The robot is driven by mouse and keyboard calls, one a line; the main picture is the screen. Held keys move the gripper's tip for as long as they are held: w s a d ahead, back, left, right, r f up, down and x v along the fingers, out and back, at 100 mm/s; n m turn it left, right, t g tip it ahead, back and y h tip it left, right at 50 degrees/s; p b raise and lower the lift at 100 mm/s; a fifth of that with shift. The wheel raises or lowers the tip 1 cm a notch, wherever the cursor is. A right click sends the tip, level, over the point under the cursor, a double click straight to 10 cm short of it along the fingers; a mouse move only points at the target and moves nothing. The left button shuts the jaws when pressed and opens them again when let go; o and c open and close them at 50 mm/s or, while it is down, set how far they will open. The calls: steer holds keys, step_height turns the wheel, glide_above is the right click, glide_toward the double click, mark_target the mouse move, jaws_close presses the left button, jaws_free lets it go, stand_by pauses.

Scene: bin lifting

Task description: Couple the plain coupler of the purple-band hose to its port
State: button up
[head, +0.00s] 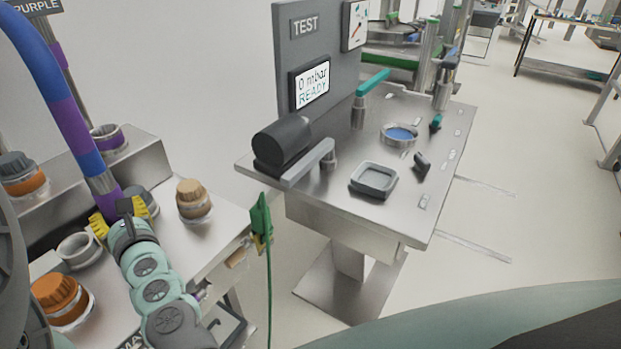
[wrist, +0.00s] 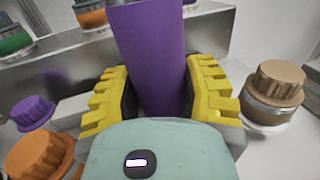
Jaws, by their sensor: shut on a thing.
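The hose (head: 62,115) is blue with purple bands and comes down from the upper left in the head view. My gripper (head: 122,212), with yellow ribbed fingers, is shut around its purple lower part. In the wrist view, the purple hose section (wrist: 148,50) stands between the fingers of my gripper (wrist: 160,98). The coupler at the hose's lower end is hidden behind my gripper. A sign reading PURPLE (head: 38,6) hangs at the top left.
A brown-capped port (head: 193,200) stands right of my gripper and an orange-capped one (head: 60,298) at the lower left. An open grey ring (head: 80,250) is close on the left. A purple cap (wrist: 34,112) shows in the wrist view. A test table (head: 310,200) stands to the right.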

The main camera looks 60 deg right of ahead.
steer(key=shift+f+b, duration=1.05)
steer(key=shift+b, duration=0.35)
stand_by(0.9)
steer(key=o, duration=1.3)
steer(key=shift+o, duration=0.2)
steer(key=shift+s, duration=0.6)
steer(key=v, duration=0.9)
steer(key=shift+s, duration=0.3)
steer(key=shift+s+a, duration=0.3)
steer(key=shift+s, duration=0.25)
